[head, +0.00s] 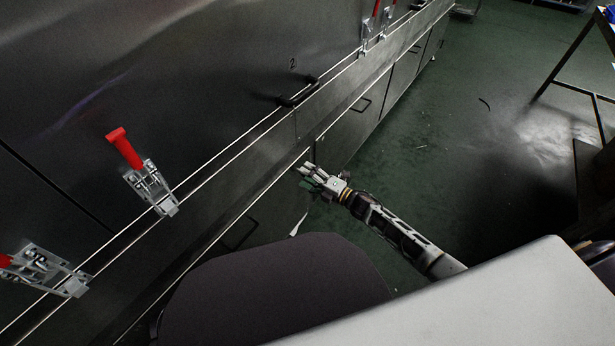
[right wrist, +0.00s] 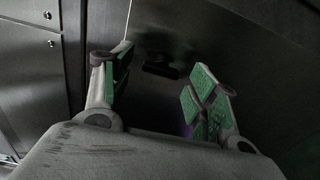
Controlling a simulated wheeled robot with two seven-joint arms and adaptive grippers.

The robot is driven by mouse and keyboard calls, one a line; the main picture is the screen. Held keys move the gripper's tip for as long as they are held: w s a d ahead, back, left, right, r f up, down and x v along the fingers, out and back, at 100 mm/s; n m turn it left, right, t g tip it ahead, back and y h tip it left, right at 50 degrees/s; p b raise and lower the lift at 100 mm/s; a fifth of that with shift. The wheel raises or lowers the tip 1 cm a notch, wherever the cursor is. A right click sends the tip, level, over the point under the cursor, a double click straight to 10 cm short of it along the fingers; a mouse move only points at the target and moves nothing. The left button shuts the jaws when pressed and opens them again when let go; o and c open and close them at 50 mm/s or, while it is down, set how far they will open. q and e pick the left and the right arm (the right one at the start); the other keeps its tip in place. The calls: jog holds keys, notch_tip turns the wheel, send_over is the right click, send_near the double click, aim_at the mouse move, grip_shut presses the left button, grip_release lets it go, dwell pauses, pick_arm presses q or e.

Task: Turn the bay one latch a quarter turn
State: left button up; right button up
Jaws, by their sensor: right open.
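The dryer's dark metal side fills the left of the head view. A latch with a red handle (head: 126,150) stands on its ledge, handle up. A second red-handled latch (head: 48,272) sits at the lower left, its handle cut off by the frame edge. I cannot tell which is the bay one latch; no number 1 shows. My right gripper (head: 310,175) is open and empty beside the lower panels, apart from both latches. In the right wrist view its green-padded fingers (right wrist: 158,80) are spread, with a dark handle (right wrist: 162,70) beyond them. My left gripper is out of view.
More red-handled latches (head: 366,32) stand farther along. Lower panels carry dark handles (head: 362,104). Green floor (head: 440,130) is open to the right, with a dark table frame (head: 572,52) at the far right.

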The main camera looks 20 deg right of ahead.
jog(key=v, duration=1.1)
jog(key=shift+s+d, duration=0.3)
dwell(0.8)
